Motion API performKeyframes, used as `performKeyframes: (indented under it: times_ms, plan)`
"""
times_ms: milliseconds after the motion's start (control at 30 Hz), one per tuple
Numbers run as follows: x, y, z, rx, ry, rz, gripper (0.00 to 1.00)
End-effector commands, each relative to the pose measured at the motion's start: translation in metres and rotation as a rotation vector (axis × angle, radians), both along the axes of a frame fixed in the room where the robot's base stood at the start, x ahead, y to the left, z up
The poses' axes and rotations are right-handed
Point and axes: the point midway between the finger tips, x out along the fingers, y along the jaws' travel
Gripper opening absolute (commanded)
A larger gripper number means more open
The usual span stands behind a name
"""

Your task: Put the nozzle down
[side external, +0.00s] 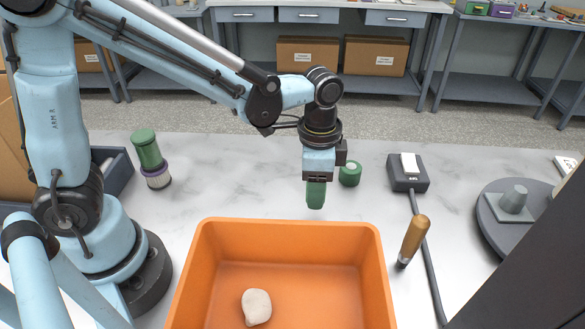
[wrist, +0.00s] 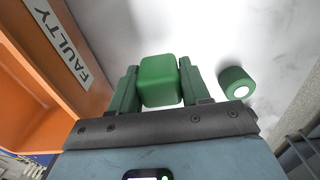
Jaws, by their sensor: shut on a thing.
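My gripper (side external: 317,181) is pointed down above the pale tabletop, just behind the orange bin's back edge. It is shut on a green rounded block (wrist: 158,82), which sits between the two green fingers in the wrist view. In the side view the block and fingers blend into one green shape, and its underside appears clear of the table. Nothing in the grip shows a clear nozzle shape. A grey tapered piece on a square foot (side external: 514,197) stands on a dark round plate (side external: 486,215) at the right.
The orange bin (side external: 285,226), labelled FAULTY in the wrist view, holds a pale stone-like lump (side external: 256,307).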

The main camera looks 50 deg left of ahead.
Motion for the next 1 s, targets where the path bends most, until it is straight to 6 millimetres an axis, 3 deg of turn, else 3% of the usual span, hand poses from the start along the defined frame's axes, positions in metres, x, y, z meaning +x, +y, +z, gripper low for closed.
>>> performKeyframes:
  times_ms: [500, 967, 1000]
  plan:
    - [0.0, 0.0, -0.051, 0.0, 0.0, 0.001, 0.16]
    - [0.0, 0.0, -0.059, 0.0, 0.0, 0.001, 0.16]
    - [0.0, 0.0, -0.06, 0.0, 0.0, 0.001, 0.48]
